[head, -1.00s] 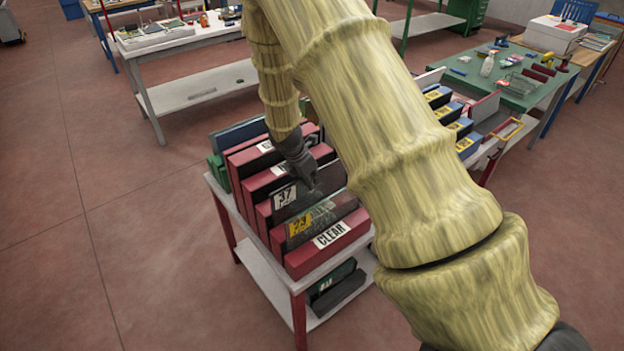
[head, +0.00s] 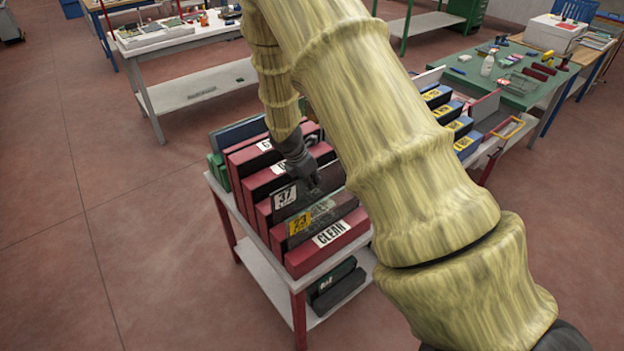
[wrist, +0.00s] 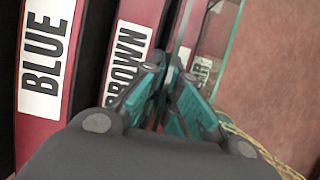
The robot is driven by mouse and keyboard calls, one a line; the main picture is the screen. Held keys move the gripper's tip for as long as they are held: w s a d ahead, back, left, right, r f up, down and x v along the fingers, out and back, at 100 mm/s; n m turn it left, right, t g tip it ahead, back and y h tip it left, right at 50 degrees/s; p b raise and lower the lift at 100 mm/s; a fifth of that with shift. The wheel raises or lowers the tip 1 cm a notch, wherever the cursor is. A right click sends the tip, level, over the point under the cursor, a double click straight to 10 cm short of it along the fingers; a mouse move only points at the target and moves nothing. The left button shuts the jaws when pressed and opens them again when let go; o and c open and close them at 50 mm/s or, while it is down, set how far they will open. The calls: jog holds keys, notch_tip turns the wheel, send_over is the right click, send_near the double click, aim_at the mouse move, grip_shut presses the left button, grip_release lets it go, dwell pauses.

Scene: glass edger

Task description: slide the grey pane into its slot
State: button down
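The red divider marked BROWN (wrist: 126,62) is just left of the fingers. The pane's lower edge and the slot bottom are hidden.
The BLUE divider (wrist: 45,60) stands left of BROWN. My arm covers the right side. A green-topped table (head: 530,85) stands at the right; open floor (head: 150,240) lies left.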

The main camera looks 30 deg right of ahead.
jog(key=c, duration=1.6)
grip_release()
jog(key=shift+o, duration=0.2)
jog(key=v, duration=1.2)
